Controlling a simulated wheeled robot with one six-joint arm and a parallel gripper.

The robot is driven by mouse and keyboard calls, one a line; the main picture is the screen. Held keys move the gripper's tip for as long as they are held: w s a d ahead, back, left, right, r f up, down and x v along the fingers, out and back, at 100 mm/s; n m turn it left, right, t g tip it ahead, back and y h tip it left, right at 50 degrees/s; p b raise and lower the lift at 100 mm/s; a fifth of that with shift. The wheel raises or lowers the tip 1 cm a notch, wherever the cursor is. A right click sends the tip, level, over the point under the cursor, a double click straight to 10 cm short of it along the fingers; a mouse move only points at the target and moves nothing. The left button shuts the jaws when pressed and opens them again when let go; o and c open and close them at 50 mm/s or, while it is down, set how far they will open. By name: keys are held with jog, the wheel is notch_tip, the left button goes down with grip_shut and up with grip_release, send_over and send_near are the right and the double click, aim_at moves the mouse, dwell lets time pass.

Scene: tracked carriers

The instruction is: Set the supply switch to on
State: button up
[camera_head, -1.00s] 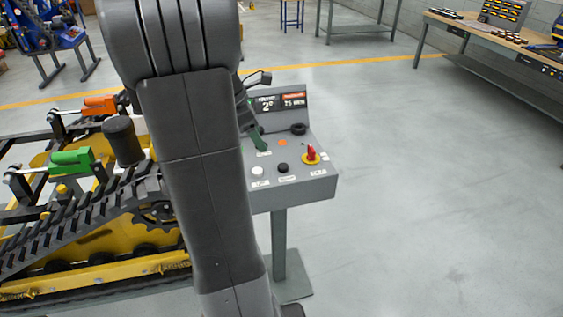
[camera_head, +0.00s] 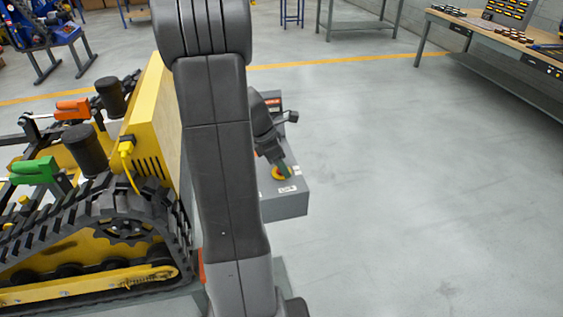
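The grey control panel (camera_head: 285,207) stands on a post just right of my arm, which hides its left part. The supply switch, a red handle on a yellow round base (camera_head: 277,175), is near the panel's right front. My gripper (camera_head: 286,168) reaches down over it from behind, and a green fingertip part covers much of the red handle. I cannot tell whether the fingers touch or hold the handle, or which way the handle points. The display at the panel's back is mostly hidden.
A yellow and black tracked carrier (camera_head: 90,247) with a yellow box (camera_head: 150,125) and plugged yellow cable stands close on the left. A workbench (camera_head: 500,38) is at the back right. The floor (camera_head: 420,200) right of the panel is clear.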

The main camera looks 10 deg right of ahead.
jog(key=shift+d+f, duration=0.1)
jog(key=shift+f, duration=0.1)
jog(key=shift+c, duration=0.2)
jog(key=c, duration=0.9)
jog(key=shift+c, duration=0.2)
